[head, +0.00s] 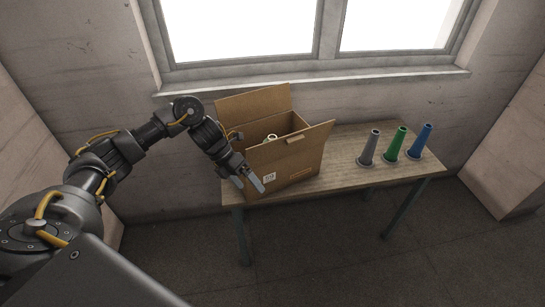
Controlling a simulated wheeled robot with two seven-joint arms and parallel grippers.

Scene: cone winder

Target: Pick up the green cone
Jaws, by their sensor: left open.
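The green cone (395,145) stands upright on the right part of the wooden table, between a grey cone (369,148) on its left and a blue cone (420,142) on its right. My left gripper (250,184) is open and empty at the front left corner of the cardboard box, well to the left of the green cone. Whether its fingers touch the box I cannot tell. My right gripper is not in view.
An open cardboard box (293,163) with its flaps up stands on the left half of the table (345,178). A pale round-ended item (271,138) shows inside it. A window and wall are behind the table. Bare table lies between the box and the cones.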

